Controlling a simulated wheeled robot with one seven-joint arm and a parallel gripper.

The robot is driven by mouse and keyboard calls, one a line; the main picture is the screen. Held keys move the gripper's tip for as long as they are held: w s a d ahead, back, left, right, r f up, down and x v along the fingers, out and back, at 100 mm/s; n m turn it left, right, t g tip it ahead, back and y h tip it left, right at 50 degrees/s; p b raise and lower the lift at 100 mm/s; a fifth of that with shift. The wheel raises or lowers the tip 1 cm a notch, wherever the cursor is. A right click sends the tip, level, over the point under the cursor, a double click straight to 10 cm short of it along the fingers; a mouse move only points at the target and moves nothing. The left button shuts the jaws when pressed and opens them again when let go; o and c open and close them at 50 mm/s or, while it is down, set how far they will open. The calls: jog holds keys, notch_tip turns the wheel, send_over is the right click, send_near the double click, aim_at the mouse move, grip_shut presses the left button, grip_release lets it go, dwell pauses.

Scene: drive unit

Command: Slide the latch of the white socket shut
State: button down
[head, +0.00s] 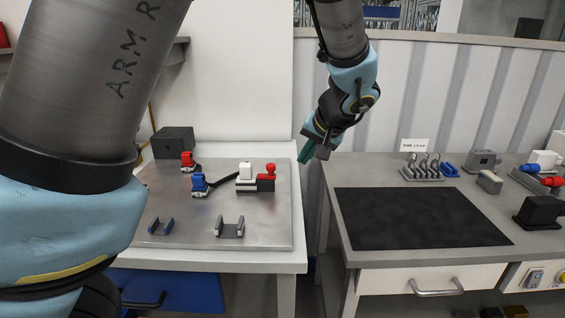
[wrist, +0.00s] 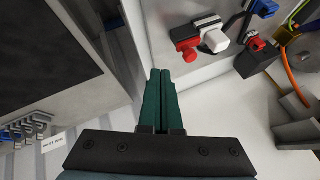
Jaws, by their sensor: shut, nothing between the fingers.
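A white socket (head: 245,171) stands on the metal plate (head: 165,205) of the left bench. A red part (head: 268,172) sits against its right side. In the wrist view the white socket (wrist: 215,40) is at the upper right, with the red part (wrist: 187,45) to its left. I cannot tell which piece is the latch or how far it is slid. My gripper (head: 305,154) has green fingers, shut and empty. It hangs right of the socket, apart from it, near the right edge of the left bench. The fingers (wrist: 160,73) point up the middle of the wrist view.
Blue (head: 199,184) and red (head: 188,160) connectors stand left of the white socket. Two clips (head: 230,228) are at the plate's front. A dark box (head: 173,142) is behind. The right bench carries a black mat (head: 420,217) and several parts behind it. A gap separates the benches.

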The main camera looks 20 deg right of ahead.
aim_at(272, 169)
jog(key=w+f+p, duration=0.1)
jog(key=w, duration=0.1)
jog(key=w+a+f+p, duration=0.1)
jog(key=w+f, duration=0.1)
jog(key=w+a+f+p, duration=0.1)
jog(key=w, duration=0.1)
jog(key=shift+a+f, duration=0.25)
jog(key=shift+f, duration=0.05)
jog(key=shift+w+a+f, duration=0.15)
jog(key=shift+w+a, duration=0.1)
jog(key=shift+w, duration=0.05)
jog(key=shift+a, duration=0.1)
jog(key=shift+w+a+f+b, duration=0.2)
jog(key=shift+a+b, duration=0.25)
jog(key=shift+b, duration=0.4)
jog(key=shift+w+a+r, duration=0.15)
jog(key=shift+a+r, duration=0.05)
jog(key=shift+a, duration=0.15)
